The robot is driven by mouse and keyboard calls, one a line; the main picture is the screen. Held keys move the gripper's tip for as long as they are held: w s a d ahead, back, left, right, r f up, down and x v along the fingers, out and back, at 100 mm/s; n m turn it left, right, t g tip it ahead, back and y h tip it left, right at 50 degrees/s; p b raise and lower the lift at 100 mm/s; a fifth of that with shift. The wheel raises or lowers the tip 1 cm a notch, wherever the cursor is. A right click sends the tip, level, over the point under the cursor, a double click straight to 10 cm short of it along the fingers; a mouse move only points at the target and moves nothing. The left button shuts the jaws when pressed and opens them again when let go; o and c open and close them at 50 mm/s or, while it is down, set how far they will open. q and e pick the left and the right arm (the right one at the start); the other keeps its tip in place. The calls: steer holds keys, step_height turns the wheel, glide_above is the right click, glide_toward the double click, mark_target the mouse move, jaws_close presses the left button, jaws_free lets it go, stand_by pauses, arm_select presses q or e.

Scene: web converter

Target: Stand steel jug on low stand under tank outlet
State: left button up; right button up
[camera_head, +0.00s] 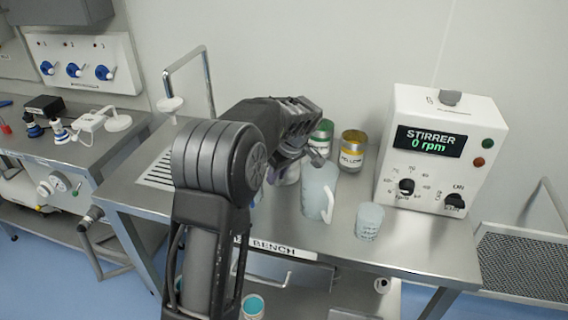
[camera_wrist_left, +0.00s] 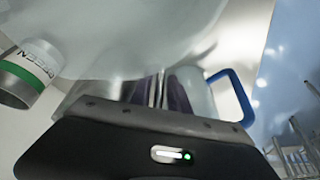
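A silvery vessel with a blue handle (camera_wrist_left: 236,97), which looks like the steel jug, is close ahead of my left gripper in the left wrist view. In the head view my arm hides most of it. My left gripper (camera_wrist_left: 162,92) has its dark fingers at the vessel's side; whether they grip it cannot be told. In the head view the left wrist reaches down over the bench beside a translucent jug with a white handle (camera_head: 318,190). The low stand and tank outlet cannot be made out for certain. My right gripper is out of view.
Green- and yellow-labelled cans (camera_head: 352,150) stand behind the translucent jug. A small beaker (camera_head: 369,221) is to its right, before the stirrer unit (camera_head: 440,150). A slotted drain area (camera_head: 160,172) is at the bench's left. A side bench (camera_head: 80,150) holds valves.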

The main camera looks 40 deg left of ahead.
arm_select(q)
steer(key=shift+c, duration=0.5)
jaws_close()
stand_by(0.9)
